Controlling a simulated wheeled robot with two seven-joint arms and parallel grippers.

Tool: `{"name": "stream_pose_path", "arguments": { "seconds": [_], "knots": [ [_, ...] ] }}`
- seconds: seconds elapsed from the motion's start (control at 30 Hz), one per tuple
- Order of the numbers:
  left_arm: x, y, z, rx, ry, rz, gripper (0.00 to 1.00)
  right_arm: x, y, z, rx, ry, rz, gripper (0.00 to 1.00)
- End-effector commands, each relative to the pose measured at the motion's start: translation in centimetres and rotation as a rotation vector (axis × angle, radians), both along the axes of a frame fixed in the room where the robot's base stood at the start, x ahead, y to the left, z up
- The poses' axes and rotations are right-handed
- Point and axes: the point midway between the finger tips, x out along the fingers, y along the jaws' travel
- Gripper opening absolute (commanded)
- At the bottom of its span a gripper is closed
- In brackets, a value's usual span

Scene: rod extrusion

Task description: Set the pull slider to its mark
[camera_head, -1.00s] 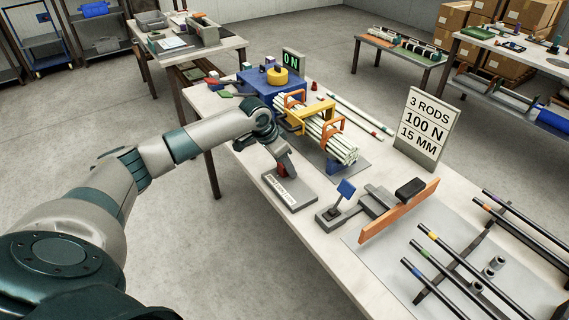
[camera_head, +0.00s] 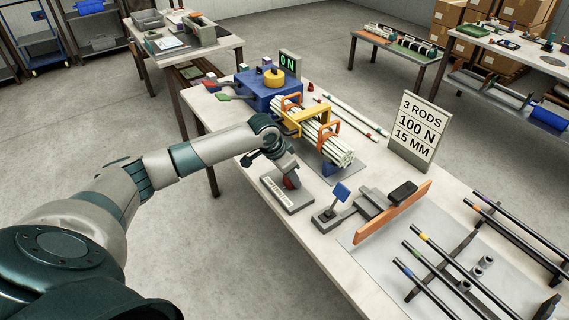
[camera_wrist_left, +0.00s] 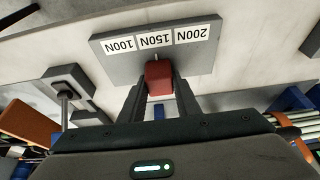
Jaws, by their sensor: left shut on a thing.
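The pull slider (camera_head: 287,198) is a grey block on the table with a red knob (camera_head: 291,181). In the left wrist view its label strip reads 100N, 150N and 200N, upside down. My left gripper (camera_wrist_left: 158,88) is shut on the red knob (camera_wrist_left: 158,77), one finger on each side. A thin pointer above the knob lies at the 150N label (camera_wrist_left: 154,41), the middle one. In the head view my left gripper (camera_head: 289,176) comes down onto the slider from behind. The sign (camera_head: 419,130) reads 3 RODS, 100 N, 15 MM.
Right of the slider stand a blue-flagged grey fixture (camera_head: 341,205) and an orange fence (camera_head: 395,212). A bundle of white rods (camera_head: 325,140) lies behind it, near a blue machine (camera_head: 268,92) with a display. Dark rods (camera_head: 455,268) lie at the lower right, beside an unclear dark shape.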

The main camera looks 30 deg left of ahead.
Motion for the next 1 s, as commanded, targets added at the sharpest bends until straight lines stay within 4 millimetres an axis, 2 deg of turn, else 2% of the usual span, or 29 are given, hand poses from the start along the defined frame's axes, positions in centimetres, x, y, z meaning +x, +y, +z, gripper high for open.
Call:
{"name": "stream_pose_path", "arguments": {
  "seconds": [0.03, 0.3, 0.7, 0.73, 0.8, 1.0],
  "knots": [
    [-0.4, -0.9, 0.6, -0.002, 0.002, -0.004, 0.00, 0.1, 0.0, 1.3, 0.000, -0.001, 0.000, 0.31],
    [-1.8, -4.3, 0.4, -0.002, 0.001, -0.003, 0.00, 0.2, 0.2, 3.9, 0.002, -0.003, 0.000, 0.31],
    [-2.1, -5.1, 0.0, -0.005, 0.000, -0.002, 0.00, 0.2, 0.4, 4.1, 0.005, -0.003, -0.001, 0.31],
    [-2.1, -5.1, 0.0, -0.005, 0.000, -0.002, 0.32, 0.2, 0.4, 4.1, 0.005, -0.003, -0.001, 0.31],
    [-2.1, -5.1, 0.0, -0.005, 0.000, -0.002, 0.48, 0.2, 0.4, 4.1, 0.005, -0.004, -0.001, 0.31],
    [-2.0, -4.9, 0.0, -0.003, -0.001, -0.001, 0.48, 0.2, 0.4, 4.1, 0.005, -0.004, -0.001, 0.31]
  ]
}}
